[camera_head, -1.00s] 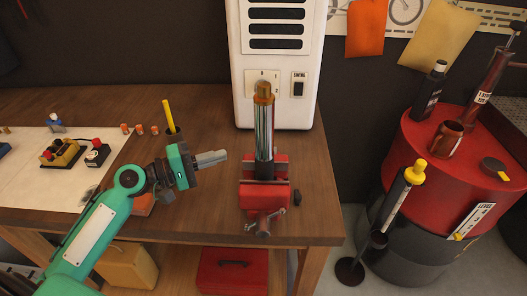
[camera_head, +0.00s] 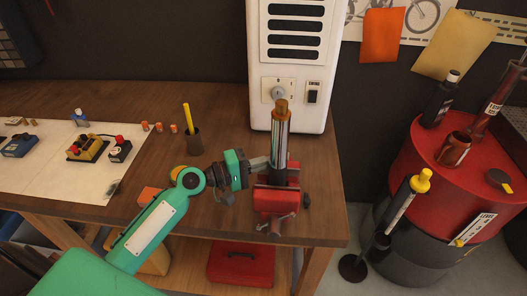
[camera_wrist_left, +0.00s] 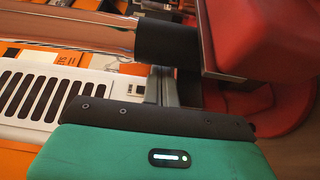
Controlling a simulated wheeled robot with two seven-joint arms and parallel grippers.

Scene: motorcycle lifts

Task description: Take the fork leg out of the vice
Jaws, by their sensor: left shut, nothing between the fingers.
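The fork leg (camera_head: 280,140), a chrome tube with a gold-brown top, stands upright in the red vice (camera_head: 275,200) at the bench's front edge. My left gripper (camera_head: 263,163) is shut and empty. Its fingertips are right beside the tube on its left, just above the vice jaws; I cannot tell whether they touch it. In the left wrist view the fork leg (camera_wrist_left: 70,33) lies across the top left with a black section at the vice (camera_wrist_left: 260,40), and my shut fingers (camera_wrist_left: 160,85) are close by. My right gripper is not in view.
A white cabinet (camera_head: 293,60) stands behind the vice. A dark cup (camera_head: 194,142) with a yellow stick and small items on a white mat (camera_head: 60,180) are to the left. A red drum (camera_head: 460,190) stands right of the bench.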

